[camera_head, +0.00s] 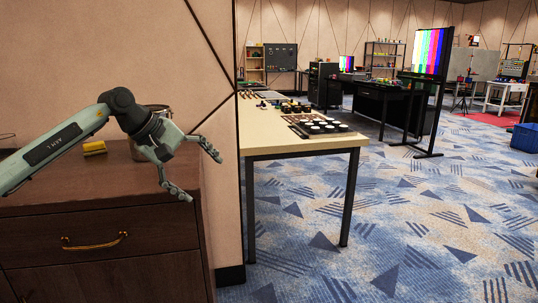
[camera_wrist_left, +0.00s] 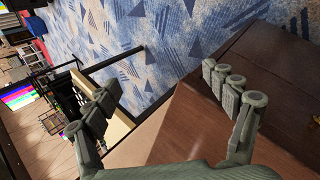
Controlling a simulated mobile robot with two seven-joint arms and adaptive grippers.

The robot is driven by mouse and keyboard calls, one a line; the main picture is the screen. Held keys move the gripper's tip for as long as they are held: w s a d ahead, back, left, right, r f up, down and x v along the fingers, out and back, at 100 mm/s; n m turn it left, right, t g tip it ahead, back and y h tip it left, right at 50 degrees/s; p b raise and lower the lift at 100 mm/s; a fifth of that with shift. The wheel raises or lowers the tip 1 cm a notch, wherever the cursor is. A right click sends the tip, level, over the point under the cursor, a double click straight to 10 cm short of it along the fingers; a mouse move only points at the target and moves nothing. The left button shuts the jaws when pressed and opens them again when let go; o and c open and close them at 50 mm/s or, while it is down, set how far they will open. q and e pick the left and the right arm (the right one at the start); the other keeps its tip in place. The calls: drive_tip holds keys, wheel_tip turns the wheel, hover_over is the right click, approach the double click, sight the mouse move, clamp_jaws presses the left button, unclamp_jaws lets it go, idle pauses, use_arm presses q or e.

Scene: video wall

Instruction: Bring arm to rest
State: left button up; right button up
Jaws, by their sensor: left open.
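My left gripper (camera_head: 199,172) is open and empty in the head view. My left arm (camera_head: 58,148) comes in from the left edge and reaches across above the brown wooden cabinet (camera_head: 108,236). The fingers are near the cabinet's right end, beside the wall edge. In the left wrist view the two fingers (camera_wrist_left: 166,105) are spread wide with nothing between them; the cabinet top (camera_wrist_left: 205,122) and the blue carpet show beyond. My right gripper is not in view.
A metal pot (camera_head: 152,112) stands behind the gripper, partly hidden by it. A yellow sponge-like block (camera_head: 94,148) lies on the cabinet. A wall panel (camera_head: 205,75) stands close behind.

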use_arm(q)
drive_tip(key=s+d+n+t+h, duration=0.25)
drive_tip(key=d+n+h, duration=0.7)
drive_tip(key=d, duration=0.65)
drive_tip(key=w+a+f+n+t+y, duration=0.1)
drive_tip(key=a+f+n+t+y, duration=0.4)
drive_tip(key=n, duration=0.9)
drive_tip(key=a+f+n+t+y, duration=0.3)
drive_tip(key=a+n+t, duration=0.4)
drive_tip(key=n, duration=0.7)
drive_tip(key=s+a+f+n+g+y, duration=0.2)
drive_tip(key=a+f+n+y, duration=0.25)
drive_tip(key=f, duration=0.25)
drive_tip(key=s+a+f+n+g+y, duration=0.1)
drive_tip(key=s+a+f+n+y, duration=0.25)
drive_tip(key=f+n, duration=0.3)
drive_tip(key=s+a+f+n+g+y, duration=0.1)
drive_tip(key=s+a+f+n+g, duration=0.3)
drive_tip(key=f, duration=0.3)
drive_tip(key=s+a+f+n+g+y, duration=0.1)
drive_tip(key=s+a+f+n+g, duration=0.15)
drive_tip(key=s+f, duration=0.5)
drive_tip(key=s+f+n+g, duration=0.3)
drive_tip(key=s+f, duration=0.2)
drive_tip(key=s, duration=0.4)
drive_tip(key=s+f+n+g, duration=0.3)
drive_tip(key=s+f, duration=0.2)
drive_tip(key=s, duration=0.4)
drive_tip(key=shift+a+n+h, duration=0.3)
drive_tip(key=shift+h, duration=0.15)
